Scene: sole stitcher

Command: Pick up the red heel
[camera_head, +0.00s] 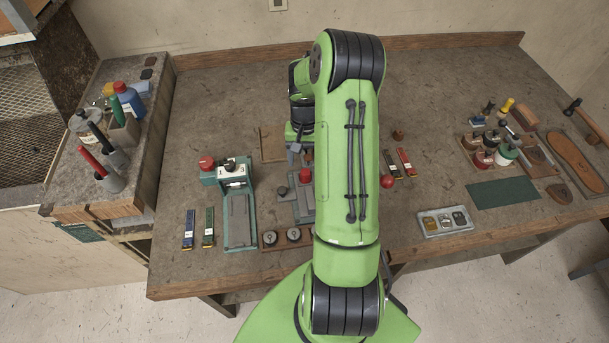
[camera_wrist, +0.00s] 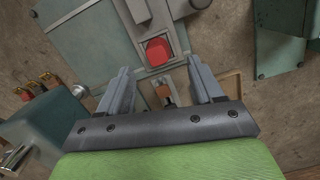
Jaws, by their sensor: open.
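The red heel (camera_wrist: 158,51) shows in the wrist view as a small red block on a grey plate of a teal-based fixture (camera_wrist: 82,42). In the head view the red heel (camera_head: 305,175) shows just left of my arm, on the fixture (camera_head: 297,208), which my arm partly hides. My gripper (camera_wrist: 160,66) is open and empty. In the wrist view its fingertips point toward the heel, one to each side and slightly below it. I cannot tell the height gap. In the head view only part of my gripper (camera_head: 293,148) shows.
A wooden tray (camera_wrist: 232,88) with a brownish piece lies beyond the fingers. A teal press with a red knob (camera_head: 206,162) stands left of the fixture. A red ball-like knob (camera_head: 387,181) is to the right. Bare bench (camera_head: 235,95) lies behind.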

